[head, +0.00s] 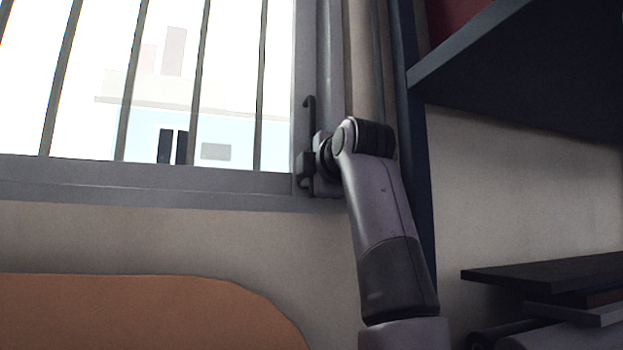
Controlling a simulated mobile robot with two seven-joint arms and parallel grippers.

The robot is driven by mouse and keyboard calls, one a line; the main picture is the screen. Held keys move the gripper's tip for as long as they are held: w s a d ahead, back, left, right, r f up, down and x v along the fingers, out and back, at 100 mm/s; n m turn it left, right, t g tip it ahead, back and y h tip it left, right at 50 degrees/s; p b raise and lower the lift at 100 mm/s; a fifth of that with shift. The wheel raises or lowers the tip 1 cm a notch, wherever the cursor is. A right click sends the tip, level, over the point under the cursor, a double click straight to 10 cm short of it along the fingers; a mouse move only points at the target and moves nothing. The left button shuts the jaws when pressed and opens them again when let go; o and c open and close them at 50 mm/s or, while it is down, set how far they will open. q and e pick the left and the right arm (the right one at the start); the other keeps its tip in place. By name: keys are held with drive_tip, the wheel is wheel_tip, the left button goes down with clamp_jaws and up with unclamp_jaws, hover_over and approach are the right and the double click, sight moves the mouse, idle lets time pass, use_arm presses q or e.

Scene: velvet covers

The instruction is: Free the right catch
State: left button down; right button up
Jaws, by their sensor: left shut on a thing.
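The right catch (309,112) is a thin dark upright piece with a hooked top, on the grey frame at the right side of the barred window. My left gripper (306,167) is at the lower part of this catch, shut on it. Its arm rises from the bottom of the view, and its wrist is just right of the catch. The fingers are small and dark here, and they hide part of the catch's lower end. My right gripper is not in view.
The window (230,90) has several upright bars and a grey sill (150,182). A dark shelf unit (520,75) stands close on the right of my arm, with flat dark items (545,270) lower down. An orange-brown rounded panel (140,312) is at bottom left.

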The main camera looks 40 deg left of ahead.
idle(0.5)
use_arm(q)
drive_tip(key=c, duration=1.2)
unclamp_jaws()
drive_tip(key=shift+d, duration=0.1)
drive_tip(key=shift+o, duration=0.2)
